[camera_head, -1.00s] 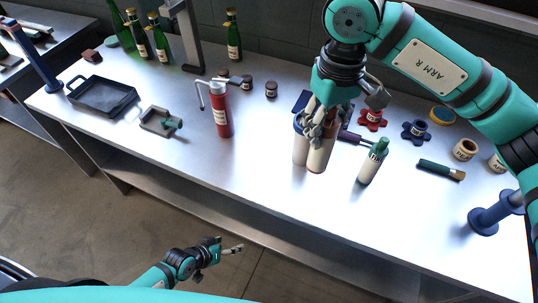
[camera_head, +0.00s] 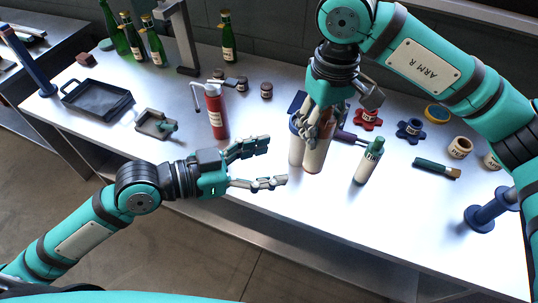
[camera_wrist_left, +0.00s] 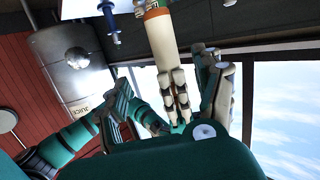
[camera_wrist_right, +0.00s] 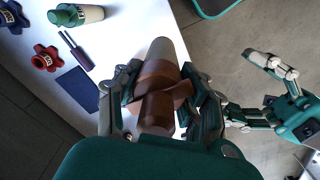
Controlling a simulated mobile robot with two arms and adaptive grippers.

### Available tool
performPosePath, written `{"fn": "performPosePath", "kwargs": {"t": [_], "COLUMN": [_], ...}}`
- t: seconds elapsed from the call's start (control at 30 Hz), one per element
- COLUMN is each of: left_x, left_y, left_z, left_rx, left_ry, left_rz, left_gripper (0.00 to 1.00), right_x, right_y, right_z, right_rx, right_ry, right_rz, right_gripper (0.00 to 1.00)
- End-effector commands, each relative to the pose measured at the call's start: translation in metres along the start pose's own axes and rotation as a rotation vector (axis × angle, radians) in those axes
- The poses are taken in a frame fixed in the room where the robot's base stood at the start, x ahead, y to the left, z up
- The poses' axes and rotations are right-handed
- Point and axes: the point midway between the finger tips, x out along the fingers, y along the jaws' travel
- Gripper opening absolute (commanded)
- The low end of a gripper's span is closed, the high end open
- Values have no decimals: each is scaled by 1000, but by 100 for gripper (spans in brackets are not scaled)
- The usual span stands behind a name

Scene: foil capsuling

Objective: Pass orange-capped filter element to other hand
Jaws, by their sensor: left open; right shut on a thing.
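The orange-capped filter element (camera_head: 315,160) has a pale body and an orange-brown top. My right gripper (camera_head: 316,124) is shut on its top end. In the right wrist view the orange-brown cap (camera_wrist_right: 157,105) shows between the fingers. I cannot tell whether its lower end touches the table. My left gripper (camera_head: 277,164) is open and empty, a little left of the element, with its fingers pointing towards it. It also shows at the right of the right wrist view. In the left wrist view a pale cylinder with an orange band (camera_wrist_left: 157,14) lies beyond the fingers.
A green-topped bottle (camera_head: 368,162) stands to the right and a red cylinder (camera_head: 217,116) to the left. The table's (camera_head: 330,215) front strip is clear.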

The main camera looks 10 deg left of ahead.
Motion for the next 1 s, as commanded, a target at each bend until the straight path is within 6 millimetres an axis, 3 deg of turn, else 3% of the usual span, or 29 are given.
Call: {"fn": "performPosePath", "kwargs": {"t": [0.23, 0.7, 1.0], "left_x": [17, 101, 118], "left_y": [-3, -3, -3], "left_z": [-8, -8, -7], "left_rx": [39, 34, 37], "left_ry": [14, 10, 7], "left_rz": [-7, -6, -6], "left_gripper": [68, 68, 68], "right_x": [0, 0, 0], "right_y": [0, 0, 0], "right_z": [0, 0, 0], "right_rx": [0, 0, 0], "right_ry": [0, 0, 1], "right_rz": [0, 0, 0], "right_gripper": [6, 6, 6]}}
